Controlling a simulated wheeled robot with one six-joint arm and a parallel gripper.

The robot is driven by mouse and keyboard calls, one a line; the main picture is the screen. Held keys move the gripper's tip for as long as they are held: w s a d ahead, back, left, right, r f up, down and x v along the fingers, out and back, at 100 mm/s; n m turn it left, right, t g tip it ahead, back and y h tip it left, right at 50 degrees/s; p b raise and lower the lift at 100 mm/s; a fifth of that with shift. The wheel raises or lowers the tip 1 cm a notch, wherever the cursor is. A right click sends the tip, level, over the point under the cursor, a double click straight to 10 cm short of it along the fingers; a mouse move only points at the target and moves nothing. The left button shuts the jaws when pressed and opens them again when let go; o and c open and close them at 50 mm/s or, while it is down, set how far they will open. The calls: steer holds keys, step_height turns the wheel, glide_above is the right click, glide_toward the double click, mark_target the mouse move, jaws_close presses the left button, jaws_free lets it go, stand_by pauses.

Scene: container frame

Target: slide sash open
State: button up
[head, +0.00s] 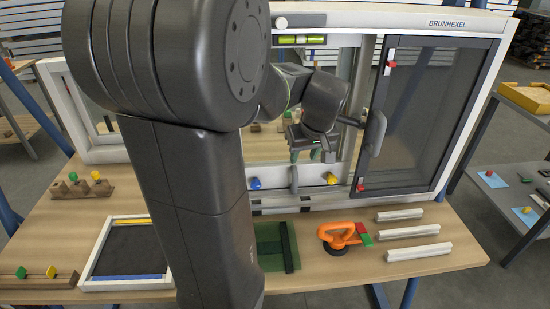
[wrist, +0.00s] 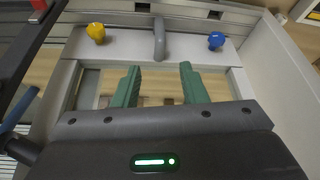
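The frame marked BRUNHEXEL (head: 447,23) stands on the workbench. Its sash has a pale lower rail (head: 312,189), with a grey upright handle (head: 294,179) between a blue knob (head: 254,183) and a yellow knob (head: 331,178). In the wrist view the grey handle (wrist: 159,40) lies beyond my fingertips, roughly in line with the gap, with the yellow knob (wrist: 96,32) left and the blue knob (wrist: 216,40) right. My gripper (wrist: 160,67) is open, with green fingers and nothing between them. In the head view my gripper (head: 304,157) is in front of the opening, above the rail.
My arm hides the frame's left part.

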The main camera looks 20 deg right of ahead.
mark_target(297, 176)
steer(key=x, duration=1.3)
steer(key=shift+f, duration=0.25)
steer(key=shift+a, duration=0.1)
jaws_close()
